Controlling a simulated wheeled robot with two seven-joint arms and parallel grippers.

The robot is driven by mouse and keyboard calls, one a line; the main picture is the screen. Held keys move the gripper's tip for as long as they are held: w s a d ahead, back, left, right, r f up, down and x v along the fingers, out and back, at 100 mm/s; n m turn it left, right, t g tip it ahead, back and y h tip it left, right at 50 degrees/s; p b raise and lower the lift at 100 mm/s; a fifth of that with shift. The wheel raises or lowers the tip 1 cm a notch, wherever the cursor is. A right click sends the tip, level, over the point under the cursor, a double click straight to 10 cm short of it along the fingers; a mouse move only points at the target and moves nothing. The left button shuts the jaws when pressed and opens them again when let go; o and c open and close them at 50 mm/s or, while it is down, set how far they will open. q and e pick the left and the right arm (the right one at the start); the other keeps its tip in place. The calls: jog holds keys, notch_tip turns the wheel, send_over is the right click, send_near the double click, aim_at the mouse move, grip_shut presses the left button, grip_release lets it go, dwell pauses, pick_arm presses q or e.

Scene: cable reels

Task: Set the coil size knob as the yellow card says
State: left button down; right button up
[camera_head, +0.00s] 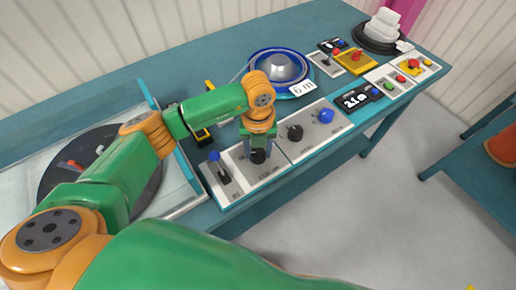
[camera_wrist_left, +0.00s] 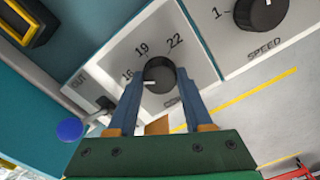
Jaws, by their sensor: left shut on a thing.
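The coil size knob (camera_wrist_left: 160,70) is black and round with a white mark. It sits on a white panel (camera_wrist_left: 205,62) printed 16, 19 and 22. The mark points left, roughly toward 16. My left gripper (camera_wrist_left: 161,88) has its blue fingers on both sides of the knob, shut on it. In the head view the left gripper (camera_head: 258,148) reaches down over the knob (camera_head: 258,157), partly covering it. I cannot make out a yellow card with readable writing. My right gripper is not in view.
The black speed knob (camera_wrist_left: 262,12) is to the right. A blue-tipped lever (camera_head: 215,157) stands left of the gripper. A blue knob (camera_head: 326,116), a "2.1 m" display (camera_head: 357,99) and a blue reel (camera_head: 281,70) lie further right. A black disc (camera_head: 62,160) is at left.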

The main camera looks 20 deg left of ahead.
aim_at(258, 153)
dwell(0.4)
pick_arm(q)
jog(key=shift+c, duration=1.6)
grip_release()
notch_tip(258, 153, up, 7)
jog(key=shift+f+b, duration=0.15)
jog(key=shift+b, duration=0.55)
jog(key=shift+r, duration=0.25)
